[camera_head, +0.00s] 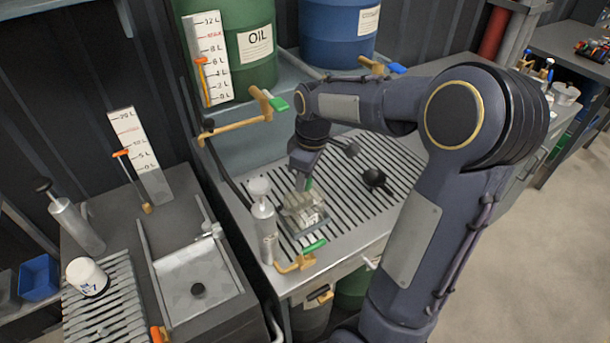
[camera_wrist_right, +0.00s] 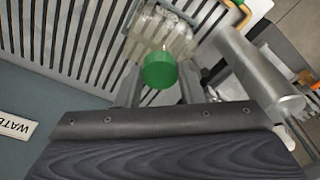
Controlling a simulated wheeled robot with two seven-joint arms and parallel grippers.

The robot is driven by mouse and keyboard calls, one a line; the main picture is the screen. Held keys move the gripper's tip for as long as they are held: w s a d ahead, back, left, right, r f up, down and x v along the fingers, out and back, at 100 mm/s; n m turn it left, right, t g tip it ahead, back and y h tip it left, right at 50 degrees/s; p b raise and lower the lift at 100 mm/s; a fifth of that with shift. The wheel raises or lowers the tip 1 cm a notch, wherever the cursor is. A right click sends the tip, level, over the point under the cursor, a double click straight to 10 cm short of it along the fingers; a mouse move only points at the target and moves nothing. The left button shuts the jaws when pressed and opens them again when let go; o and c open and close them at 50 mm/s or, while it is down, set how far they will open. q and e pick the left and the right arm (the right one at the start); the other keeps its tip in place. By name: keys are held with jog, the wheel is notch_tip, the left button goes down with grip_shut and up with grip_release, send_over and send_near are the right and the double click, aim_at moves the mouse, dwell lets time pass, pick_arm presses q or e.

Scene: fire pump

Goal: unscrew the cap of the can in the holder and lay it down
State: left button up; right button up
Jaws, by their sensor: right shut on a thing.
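The can (camera_head: 300,212), pale and see-through, stands in the holder (camera_head: 318,229) on the slatted metal bench; it also shows in the right wrist view (camera_wrist_right: 165,35). My right gripper (camera_head: 306,183) reaches down over the can from above. In the right wrist view, the green cap (camera_wrist_right: 160,71) is between the fingers of my right gripper (camera_wrist_right: 160,84), which is shut on it. The can lies just beyond the cap. I cannot tell whether the cap still touches the can's neck. My left gripper is not in view.
A grey cylinder with a white top (camera_head: 264,222) stands close left of the can. A brass valve with a green handle (camera_head: 303,255) is at the bench's front edge. A black drain knob (camera_head: 374,179) lies to the right, with bare slats (camera_head: 372,153) around it.

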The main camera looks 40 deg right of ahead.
jog(key=shift+r, duration=0.3)
jog(key=shift+r+p, duration=1.8)
jog(key=shift+r, duration=0.15)
jog(key=shift+f, duration=0.1)
